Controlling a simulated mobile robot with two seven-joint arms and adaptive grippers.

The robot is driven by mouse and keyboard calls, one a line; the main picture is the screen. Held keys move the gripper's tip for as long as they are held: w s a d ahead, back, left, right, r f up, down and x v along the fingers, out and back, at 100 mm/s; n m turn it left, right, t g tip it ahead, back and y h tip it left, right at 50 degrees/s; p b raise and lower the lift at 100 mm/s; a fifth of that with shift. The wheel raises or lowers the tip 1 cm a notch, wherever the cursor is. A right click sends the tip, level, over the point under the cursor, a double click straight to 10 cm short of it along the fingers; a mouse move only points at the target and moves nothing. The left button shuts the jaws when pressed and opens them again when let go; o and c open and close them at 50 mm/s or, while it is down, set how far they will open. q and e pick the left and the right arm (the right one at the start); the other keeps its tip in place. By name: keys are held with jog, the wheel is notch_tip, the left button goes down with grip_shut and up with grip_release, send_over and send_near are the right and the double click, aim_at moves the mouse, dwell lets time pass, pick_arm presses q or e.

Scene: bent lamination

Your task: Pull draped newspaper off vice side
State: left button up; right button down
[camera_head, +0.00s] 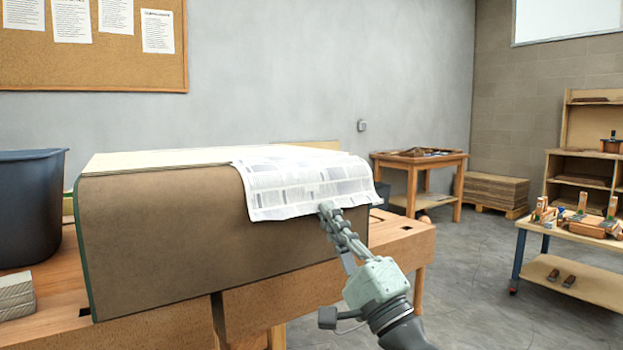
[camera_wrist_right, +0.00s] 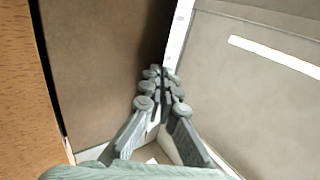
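The newspaper (camera_head: 300,182) is draped over the right end of a large brown-sided block (camera_head: 165,235) on the wooden workbench (camera_head: 330,285). Part lies on the block's top, and its front edge hangs down the front side. My right gripper (camera_head: 327,207) is at the hanging lower edge, in front of the block. In the right wrist view, the fingers (camera_wrist_right: 162,73) are closed together on the edge of the newspaper (camera_wrist_right: 245,85), which spreads to the right. The block's brown side (camera_wrist_right: 95,60) is on the left. I cannot make out a vice. My left gripper is out of view.
A dark bin (camera_head: 28,205) and stacked grey pieces (camera_head: 15,296) are at the left. A small wooden table (camera_head: 420,160), a stack of brown sheets (camera_head: 493,190) and a low shelf cart (camera_head: 575,275) stand to the right. Open floor (camera_head: 465,280) lies between.

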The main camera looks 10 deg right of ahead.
jog(key=shift+s+r, duration=0.1)
jog(key=shift+r, duration=0.1)
jog(key=shift+s+d+r+p, duration=0.15)
jog(key=shift+s+r+p, duration=0.1)
jog(key=shift+r+p, duration=0.35)
jog(key=s+r+p, duration=0.1)
jog(key=r+p, duration=0.1)
jog(key=s+d+r+p, duration=0.1)
jog(key=s+p, duration=0.1)
jog(key=shift+r, duration=0.35)
